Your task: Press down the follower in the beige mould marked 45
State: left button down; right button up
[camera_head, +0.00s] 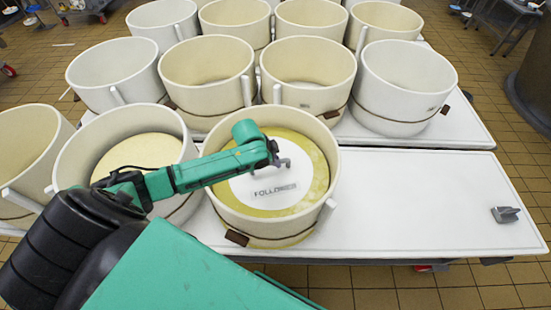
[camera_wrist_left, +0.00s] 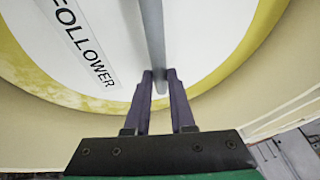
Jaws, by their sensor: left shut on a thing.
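The follower (camera_head: 257,201) is a white disc labelled FOLLOWER, lying on a yellow mass inside a beige round mould (camera_head: 262,226) at the front centre. No number 45 is readable on this mould. My left gripper (camera_head: 281,161) is over the disc, inside the mould's rim. In the left wrist view its dark fingers (camera_wrist_left: 159,84) are shut on a grey bar (camera_wrist_left: 153,35) that runs across the follower (camera_wrist_left: 205,35). The bar looks like the follower's handle. Whether the disc is lifted at all, I cannot tell. My right gripper is not in view.
A mould with a pale yellow filling (camera_head: 72,178) stands close on the left. Several empty moulds (camera_head: 405,80) stand in rows behind. The white table (camera_head: 420,205) is clear to the right, except for a small grey object (camera_head: 505,214) near its right edge.

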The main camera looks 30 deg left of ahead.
pick_arm(q)
jog(key=shift+s+f, duration=0.3)
jog(key=shift+f, duration=0.05)
jog(key=c, duration=0.9)
grip_release()
jog(key=shift+c, duration=0.2)
jog(key=shift+o, duration=1.3)
jog(key=shift+w+r, duration=0.15)
jog(key=shift+w, duration=0.05)
jog(key=p+v, duration=0.1)
jog(key=v, duration=1.3)
jog(key=shift+r, duration=0.25)
jog(key=shift+s, duration=0.1)
